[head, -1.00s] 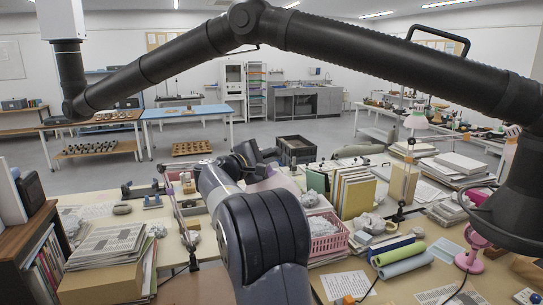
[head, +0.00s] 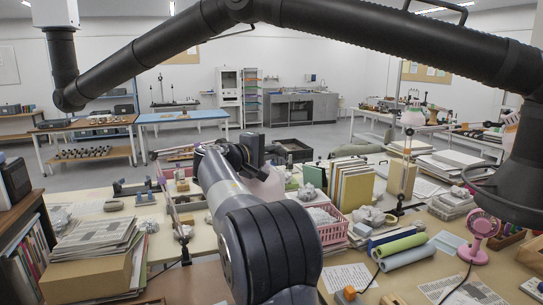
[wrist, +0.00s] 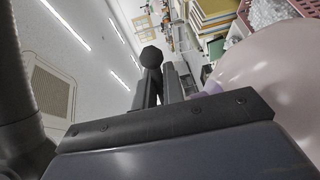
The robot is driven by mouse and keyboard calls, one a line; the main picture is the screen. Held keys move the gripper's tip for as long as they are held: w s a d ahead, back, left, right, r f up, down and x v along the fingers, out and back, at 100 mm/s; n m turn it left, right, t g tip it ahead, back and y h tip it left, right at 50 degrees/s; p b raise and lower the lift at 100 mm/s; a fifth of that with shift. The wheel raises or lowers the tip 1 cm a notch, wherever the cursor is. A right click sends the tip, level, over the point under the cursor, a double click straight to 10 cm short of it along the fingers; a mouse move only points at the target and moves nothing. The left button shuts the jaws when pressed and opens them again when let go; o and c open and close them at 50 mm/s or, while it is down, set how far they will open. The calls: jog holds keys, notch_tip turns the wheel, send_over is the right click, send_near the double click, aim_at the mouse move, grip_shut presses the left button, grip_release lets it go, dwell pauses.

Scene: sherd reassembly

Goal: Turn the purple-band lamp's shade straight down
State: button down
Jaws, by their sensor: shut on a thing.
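The purple-band lamp's pale pink shade (wrist: 265,75) fills the right side of the wrist view, tilted beside my gripper. A small purple patch (wrist: 209,90), likely its band, shows at its near edge. My gripper (wrist: 158,84) is shut on a black round-ended knob (wrist: 151,57), which sticks out beyond the fingers. In the head view, the shade (head: 268,187) shows just right of my gripper (head: 250,152), partly hidden by my arm. A thin lamp arm (head: 172,205) rises from the bench left of my arm. The shade's opening is not clearly visible.
A pink basket (head: 331,228) and upright folders (head: 352,185) stand right of my arm. Another pale-shaded lamp (head: 411,117) is behind them. A pink fan (head: 482,232) and rolls (head: 400,246) lie right. A paper stack (head: 95,250) is at left. A thick black arm crosses overhead.

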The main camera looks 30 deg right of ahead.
dwell(0.3)
jog(key=c, duration=1.5)
grip_release()
jog(key=shift+c, duration=0.2)
